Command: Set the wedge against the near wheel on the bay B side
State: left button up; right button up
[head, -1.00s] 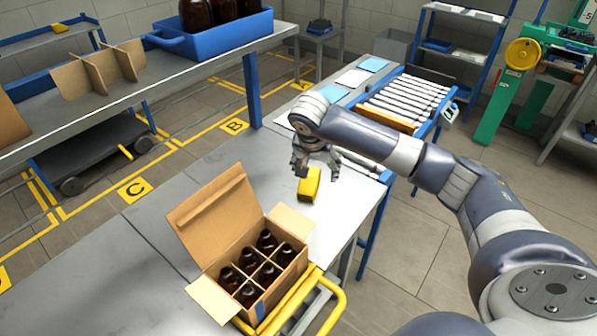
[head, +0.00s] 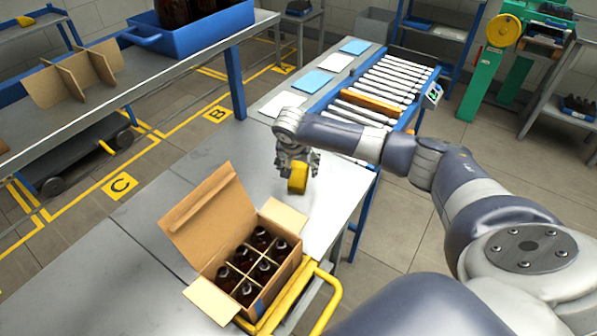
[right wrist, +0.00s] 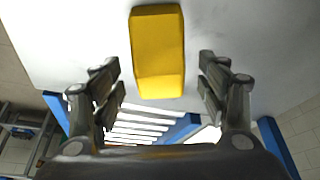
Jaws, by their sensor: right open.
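The yellow wedge (head: 298,178) lies on the grey table, right of the open carton. My right gripper (head: 297,164) is over it, fingers pointing down. In the right wrist view the wedge (right wrist: 158,55) sits between the open fingers, with a gap on both sides. A dark cart (head: 85,158) stands on the floor under the left bench. One wheel (head: 53,187) shows at its nearer end and another wheel (head: 124,139) at its end toward the B floor sign (head: 216,113). My left gripper is not in view.
A cardboard carton (head: 205,215) of amber bottles stands on the table (head: 150,235). A yellow rail (head: 328,300) is at its front. A roller conveyor (head: 385,85) lies beyond my right arm. A C floor sign (head: 120,185) and yellow lines mark the aisle between bench and table.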

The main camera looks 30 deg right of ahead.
jog(key=shift+w+d+f, duration=0.1)
jog(key=shift+d+f, duration=0.1)
jog(key=shift+f, duration=0.4)
jog(key=shift+c, duration=0.8)
jog(key=c, duration=1.2)
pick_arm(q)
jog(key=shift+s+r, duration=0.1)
pick_arm(e)
jog(key=shift+c, duration=0.7)
